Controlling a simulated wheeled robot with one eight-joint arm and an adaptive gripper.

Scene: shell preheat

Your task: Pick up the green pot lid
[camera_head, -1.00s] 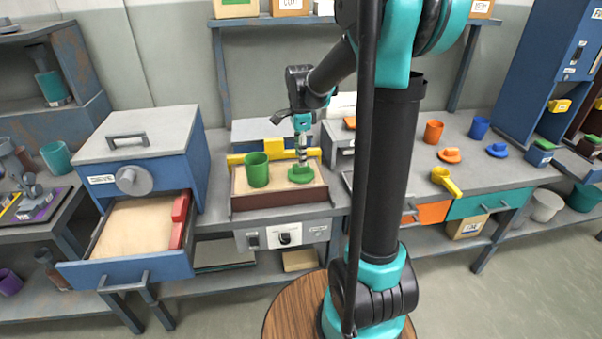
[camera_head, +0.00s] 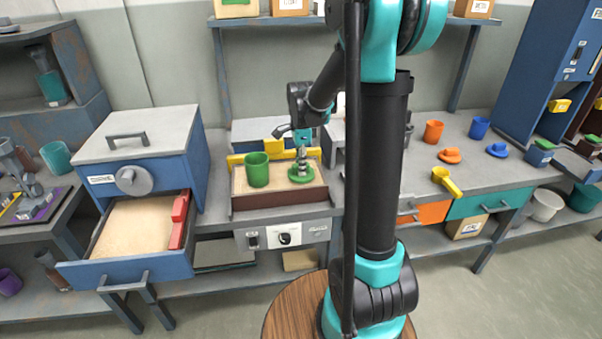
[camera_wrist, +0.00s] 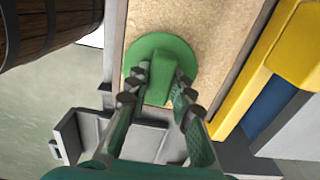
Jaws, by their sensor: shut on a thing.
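The green pot lid (camera_head: 302,178) is a round disc with a raised block handle. It lies in the right part of the sand-filled tray (camera_head: 278,203), right of the green pot (camera_head: 257,169). In the wrist view the lid (camera_wrist: 146,50) lies over the sand with its handle between my fingers. My gripper (camera_head: 301,166) reaches down onto the lid from above. In the wrist view my gripper (camera_wrist: 163,82) is shut on the lid's handle, one finger on each side. I cannot tell whether the lid is clear of the sand.
A yellow bar (camera_head: 240,158) runs along the tray's back. At left, a blue box has its sand-filled drawer (camera_head: 125,268) pulled out. Orange (camera_head: 450,155) and blue lids (camera_head: 497,150), with matching cups, stand on the right bench. A yellow scoop (camera_head: 446,181) lies near its front.

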